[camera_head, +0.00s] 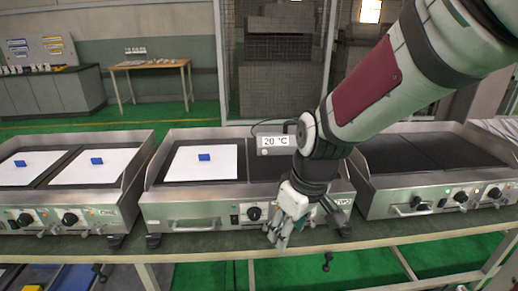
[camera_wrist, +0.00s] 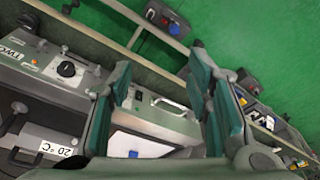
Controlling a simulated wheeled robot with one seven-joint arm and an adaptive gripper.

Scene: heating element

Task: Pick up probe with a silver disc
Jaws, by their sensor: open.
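A grey meter box (camera_head: 273,142) reading 20 °C stands at the back of the middle heating unit, left of my arm. The meter (camera_wrist: 50,149) also shows at the lower left of the wrist view, with dark curved parts beside it.
The middle heating unit (camera_head: 185,212) carries a white sheet (camera_head: 222,168) with a blue block (camera_head: 204,157). Another unit (camera_head: 75,220) stands left, with two sheets and blue blocks, and a bare one (camera_head: 435,205) right. Green floor (camera_head: 345,268) lies beyond the bench's front edge.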

